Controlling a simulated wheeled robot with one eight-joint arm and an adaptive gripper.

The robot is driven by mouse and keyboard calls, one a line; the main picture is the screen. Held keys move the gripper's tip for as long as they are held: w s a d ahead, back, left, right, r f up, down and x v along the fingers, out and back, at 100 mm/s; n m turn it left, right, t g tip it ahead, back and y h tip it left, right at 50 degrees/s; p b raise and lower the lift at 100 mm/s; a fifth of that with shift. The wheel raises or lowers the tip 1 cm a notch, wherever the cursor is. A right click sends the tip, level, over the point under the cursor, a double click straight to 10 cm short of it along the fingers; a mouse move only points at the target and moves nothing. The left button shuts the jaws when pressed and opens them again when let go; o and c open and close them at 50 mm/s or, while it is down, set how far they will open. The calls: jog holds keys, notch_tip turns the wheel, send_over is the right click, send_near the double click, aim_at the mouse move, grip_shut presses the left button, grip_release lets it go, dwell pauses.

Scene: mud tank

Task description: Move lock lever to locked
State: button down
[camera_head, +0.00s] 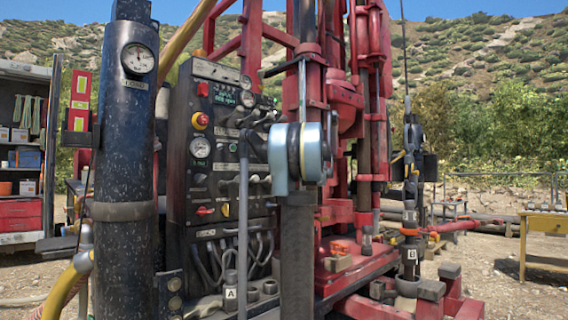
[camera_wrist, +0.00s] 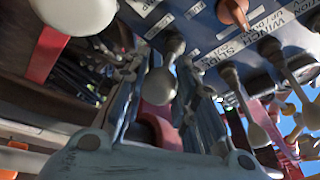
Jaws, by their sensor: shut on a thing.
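In the wrist view a dark control panel (camera_wrist: 205,28) with white labels fills the top, seen tilted. My gripper (camera_wrist: 166,72) points up towards it, its two grey fingers on either side of a lever (camera_wrist: 160,86) with a pale rounded knob. The fingers are shut on this lever, and its stem runs up to the panel. One label nearby reads "WINCH"; I cannot read which label belongs to the held lever. In the head view the control panel (camera_head: 215,150) stands left of centre. My own arm hides the gripper and the held lever there.
Other levers sit close by in the wrist view: a pale knob (camera_wrist: 75,15) at upper left, an orange-brown one (camera_wrist: 234,12) above, a pale one (camera_wrist: 256,134) at right. A black cylinder with a gauge (camera_head: 125,160) stands left of the panel. The red rig (camera_head: 345,100) rises behind.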

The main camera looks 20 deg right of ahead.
jog(key=shift+f, duration=0.2)
jog(key=c, duration=1.3)
grip_release()
jog(key=shift+w, duration=0.15)
jog(key=v, duration=1.2)
jog(key=shift+f, duration=0.15)
